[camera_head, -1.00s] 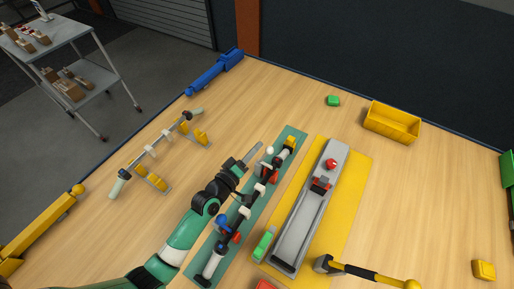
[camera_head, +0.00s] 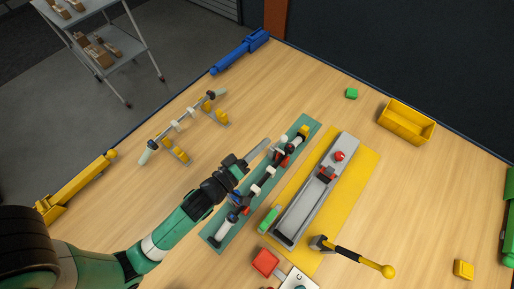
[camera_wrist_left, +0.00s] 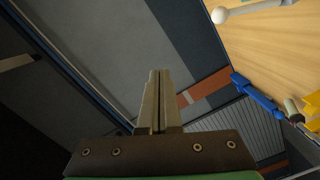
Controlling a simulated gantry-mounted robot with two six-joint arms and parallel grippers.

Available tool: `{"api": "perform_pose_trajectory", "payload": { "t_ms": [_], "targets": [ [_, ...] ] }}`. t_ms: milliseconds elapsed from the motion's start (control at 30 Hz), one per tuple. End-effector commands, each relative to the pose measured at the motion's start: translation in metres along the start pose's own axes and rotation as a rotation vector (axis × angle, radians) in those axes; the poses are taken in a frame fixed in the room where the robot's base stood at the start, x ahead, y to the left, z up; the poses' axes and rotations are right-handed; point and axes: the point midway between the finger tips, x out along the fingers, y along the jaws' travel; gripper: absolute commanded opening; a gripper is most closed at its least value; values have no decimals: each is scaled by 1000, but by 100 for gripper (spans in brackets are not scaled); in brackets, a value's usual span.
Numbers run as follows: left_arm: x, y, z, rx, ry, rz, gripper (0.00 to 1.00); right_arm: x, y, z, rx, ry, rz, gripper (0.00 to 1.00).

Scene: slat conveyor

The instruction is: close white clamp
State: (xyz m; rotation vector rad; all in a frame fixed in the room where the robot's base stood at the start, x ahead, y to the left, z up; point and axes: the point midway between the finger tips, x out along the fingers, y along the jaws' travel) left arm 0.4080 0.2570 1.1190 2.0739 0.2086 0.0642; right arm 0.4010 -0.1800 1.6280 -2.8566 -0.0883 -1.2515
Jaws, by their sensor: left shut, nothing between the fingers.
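The white clamp shows by its white ball knob (camera_head: 283,139) near the far end of the green strip (camera_head: 312,127). A white ball on a pale lever also shows at the top right of the left wrist view (camera_wrist_left: 219,15). A long dark shaft with white collars (camera_head: 257,190) lies along the strip. My left gripper (camera_head: 265,144) is shut and empty, just left of the white knob, with a small gap visible between them. Its closed fingers show in the left wrist view (camera_wrist_left: 158,85). How far the clamp's lever is tilted is hard to tell. My right gripper is out of view.
A blue knob (camera_head: 232,218) marks another clamp at the near end. A grey channel (camera_head: 308,205) on a yellow mat (camera_head: 365,170) lies to the right. A second shaft on yellow stands (camera_head: 182,124) lies left. A yellow bin (camera_head: 407,121) stands far right.

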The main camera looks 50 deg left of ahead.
Motion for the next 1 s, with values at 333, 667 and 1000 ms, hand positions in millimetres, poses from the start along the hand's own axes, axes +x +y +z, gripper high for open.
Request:
{"api": "perform_pose_trajectory", "payload": {
  "t_ms": [333,667,1000],
  "targets": [
    [-33,17,5,0,2,0,0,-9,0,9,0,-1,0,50],
    [-32,17,4,-1,2,0,0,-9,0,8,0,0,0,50],
    [-24,32,0,-8,17,35,0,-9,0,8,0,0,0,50]
  ]
}}
